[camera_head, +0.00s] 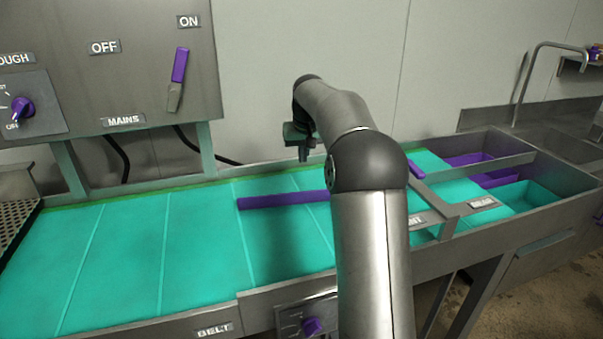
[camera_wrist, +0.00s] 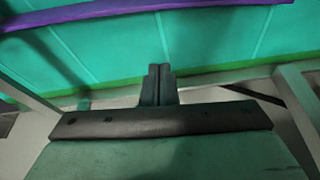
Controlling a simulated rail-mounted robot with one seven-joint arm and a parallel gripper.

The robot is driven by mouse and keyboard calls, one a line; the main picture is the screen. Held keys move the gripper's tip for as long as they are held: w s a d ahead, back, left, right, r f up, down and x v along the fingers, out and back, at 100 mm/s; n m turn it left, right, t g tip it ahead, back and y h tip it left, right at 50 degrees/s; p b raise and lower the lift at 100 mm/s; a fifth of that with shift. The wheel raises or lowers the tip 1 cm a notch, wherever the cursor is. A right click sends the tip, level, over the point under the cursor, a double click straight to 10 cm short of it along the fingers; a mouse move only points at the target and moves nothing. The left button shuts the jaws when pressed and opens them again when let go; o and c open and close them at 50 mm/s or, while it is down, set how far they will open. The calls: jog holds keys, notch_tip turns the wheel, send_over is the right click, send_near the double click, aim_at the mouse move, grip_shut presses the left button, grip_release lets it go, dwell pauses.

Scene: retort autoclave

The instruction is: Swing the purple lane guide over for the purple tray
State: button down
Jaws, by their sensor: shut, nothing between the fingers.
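The purple lane guide (camera_head: 283,200) is a long bar lying across the teal belt (camera_head: 120,250). Its left end is free over the mid-belt, and my arm hides part of its length. A short purple piece (camera_head: 416,169) shows right of my arm; I cannot tell whether it joins the guide. The guide also crosses the top of the wrist view (camera_wrist: 130,14). The purple tray (camera_head: 497,179) is at the belt's far right end, on the back side. My gripper (camera_head: 303,158) is shut and empty above the belt's back edge, apart from the guide; its closed fingers show in the wrist view (camera_wrist: 160,70).
A teal tray (camera_head: 541,196) sits in front of the purple tray, with a steel divider (camera_head: 490,168) crossing there. A mains panel (camera_head: 110,65) with a purple-handled lever (camera_head: 179,75) stands at the back left. A belt knob (camera_head: 312,326) is on the front. The left belt is clear.

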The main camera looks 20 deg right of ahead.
jog(key=p+x, duration=0.2)
jog(key=x, duration=0.7)
jog(key=shift+d+f, duration=0.2)
jog(key=shift+f, duration=0.15)
jog(key=s, duration=0.1)
jog(key=s+p, duration=0.1)
jog(key=s, duration=0.1)
jog(key=shift+s+a+r, duration=0.15)
jog(key=shift+a+r, duration=0.1)
jog(key=shift+a, duration=0.15)
jog(key=shift+s+a+f, duration=0.1)
jog(key=shift+s+f, duration=0.05)
jog(key=shift+s, duration=0.1)
jog(key=shift+s, duration=0.1)
